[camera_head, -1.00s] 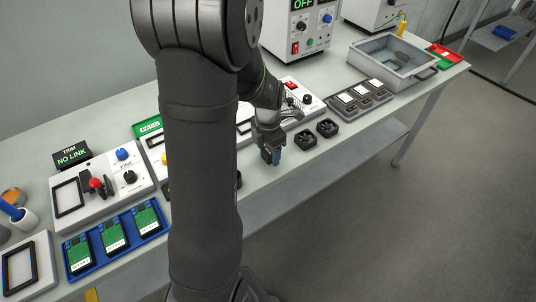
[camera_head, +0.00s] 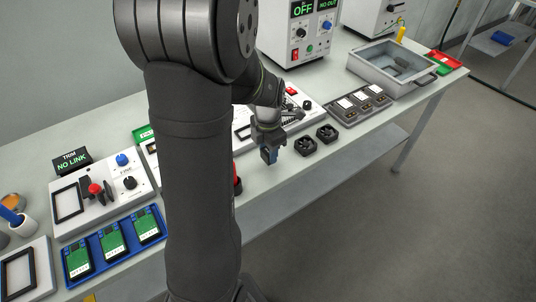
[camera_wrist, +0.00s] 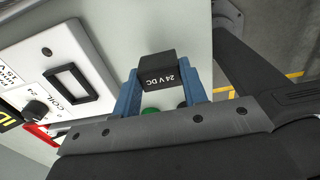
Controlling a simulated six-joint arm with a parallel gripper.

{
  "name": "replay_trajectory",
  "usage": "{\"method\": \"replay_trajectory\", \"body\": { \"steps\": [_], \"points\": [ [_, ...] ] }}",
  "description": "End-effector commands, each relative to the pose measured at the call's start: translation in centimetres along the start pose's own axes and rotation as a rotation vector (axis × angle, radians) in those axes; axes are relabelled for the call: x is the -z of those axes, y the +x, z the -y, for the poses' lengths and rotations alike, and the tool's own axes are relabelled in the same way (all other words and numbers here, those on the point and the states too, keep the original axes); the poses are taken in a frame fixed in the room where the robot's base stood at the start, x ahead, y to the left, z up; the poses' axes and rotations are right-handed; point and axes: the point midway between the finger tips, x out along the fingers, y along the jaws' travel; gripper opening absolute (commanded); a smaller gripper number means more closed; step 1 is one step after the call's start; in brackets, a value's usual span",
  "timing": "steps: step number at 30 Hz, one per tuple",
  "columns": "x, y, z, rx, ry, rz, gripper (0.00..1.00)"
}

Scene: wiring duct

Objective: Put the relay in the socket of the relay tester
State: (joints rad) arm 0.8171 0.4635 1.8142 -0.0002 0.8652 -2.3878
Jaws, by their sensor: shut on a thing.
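My gripper (camera_head: 269,154) is over the front part of the bench, just left of two small black square parts. In the wrist view its blue fingers (camera_wrist: 167,92) are shut on the relay (camera_wrist: 158,70), a black block marked "24 V DC". The relay tester (camera_wrist: 92,50), a white panel with a "COIL" knob (camera_wrist: 35,110), is at the left of the wrist view. Its socket (camera_wrist: 80,72), a dark rectangular frame, is left of the relay and apart from it. In the head view the relay cannot be told apart from the fingers.
The two black square parts (camera_head: 316,139) lie right of my gripper. A grey tray (camera_head: 359,105) with several modules and a metal bin (camera_head: 372,76) stand farther right. A blue tray (camera_head: 115,243) with green boards is at the left. Bare bench lies in front of the gripper.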

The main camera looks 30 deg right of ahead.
Motion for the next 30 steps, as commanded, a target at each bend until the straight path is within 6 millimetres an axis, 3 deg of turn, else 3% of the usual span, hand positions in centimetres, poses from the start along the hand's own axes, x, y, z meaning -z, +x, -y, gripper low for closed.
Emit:
{"method": "replay_trajectory", "body": {
  "steps": [2, 12, 18, 23, 30],
  "points": [
    [-0.1, -1.8, -0.1, -0.005, 0.000, 0.005, 0.17],
    [-2.0, -6.2, 7.5, -0.003, 0.007, 0.003, 0.17],
    [-2.6, -7.8, 10.3, -0.002, 0.003, 0.003, 0.17],
    [-2.9, -8.4, 10.9, -0.001, 0.028, 0.001, 0.17],
    [-3.5, -9.1, 9.0, -0.001, 0.262, 0.001, 0.17]
  ]
}}
